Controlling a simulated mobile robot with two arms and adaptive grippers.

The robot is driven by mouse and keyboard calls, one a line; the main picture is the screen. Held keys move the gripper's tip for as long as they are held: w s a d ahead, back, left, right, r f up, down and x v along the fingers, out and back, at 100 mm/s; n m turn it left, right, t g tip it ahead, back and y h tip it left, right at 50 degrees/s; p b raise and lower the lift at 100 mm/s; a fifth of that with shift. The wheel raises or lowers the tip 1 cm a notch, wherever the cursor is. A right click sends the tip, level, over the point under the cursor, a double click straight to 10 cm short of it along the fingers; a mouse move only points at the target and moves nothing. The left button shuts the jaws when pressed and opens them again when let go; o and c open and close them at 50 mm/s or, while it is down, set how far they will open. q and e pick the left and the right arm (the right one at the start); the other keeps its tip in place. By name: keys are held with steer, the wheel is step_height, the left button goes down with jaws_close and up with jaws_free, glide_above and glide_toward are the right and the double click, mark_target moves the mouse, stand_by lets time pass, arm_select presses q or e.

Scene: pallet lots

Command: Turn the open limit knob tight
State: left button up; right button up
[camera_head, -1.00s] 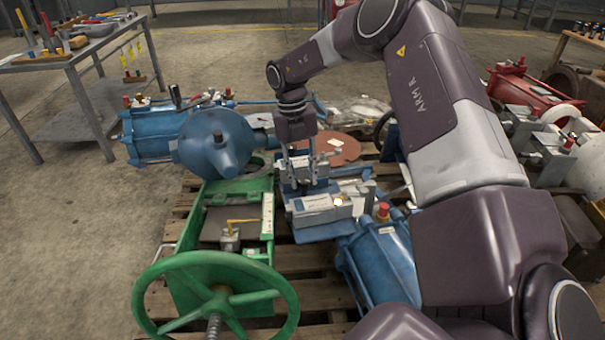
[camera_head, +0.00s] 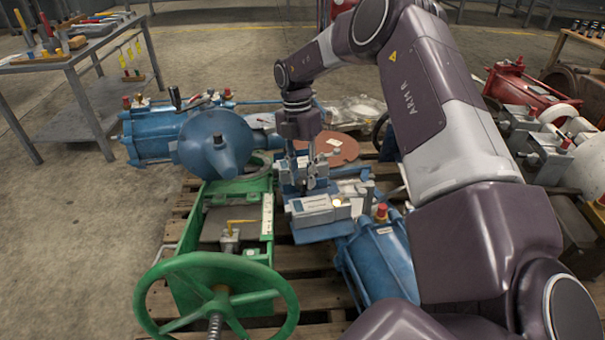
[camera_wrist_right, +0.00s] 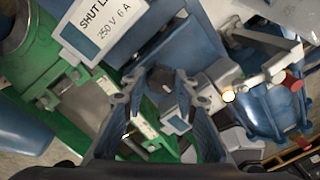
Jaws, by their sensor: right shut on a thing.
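My right gripper (camera_head: 303,182) reaches down from above onto the blue and grey switch boxes on the pallet. In the right wrist view its two fingers (camera_wrist_right: 162,92) are shut around a small dark knob (camera_wrist_right: 160,76), mostly hidden between them. I cannot read which limit this knob belongs to. Above it in that view is a box with a white label (camera_wrist_right: 98,27) reading "SHUT L…" and "250 V 6 A". In the head view a grey box (camera_head: 312,217) with a white label stands just in front of the gripper, a lit lamp (camera_head: 337,203) at its right end. My left gripper is out of view.
A green frame with a large handwheel (camera_head: 215,262) stands to the left of the boxes. A blue dome-ended actuator (camera_head: 216,142) lies behind left, and a blue cylinder (camera_head: 383,258) is close on the right. A tool table (camera_head: 75,58) stands at the far left.

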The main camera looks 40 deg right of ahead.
stand_by(0.4)
steer(key=o, duration=1.2)
steer(key=shift+c, duration=0.2)
step_height(320, 180, up, 12)
steer(key=w+d, duration=0.1)
steer(key=w, duration=0.1)
steer(key=shift+f, duration=0.15)
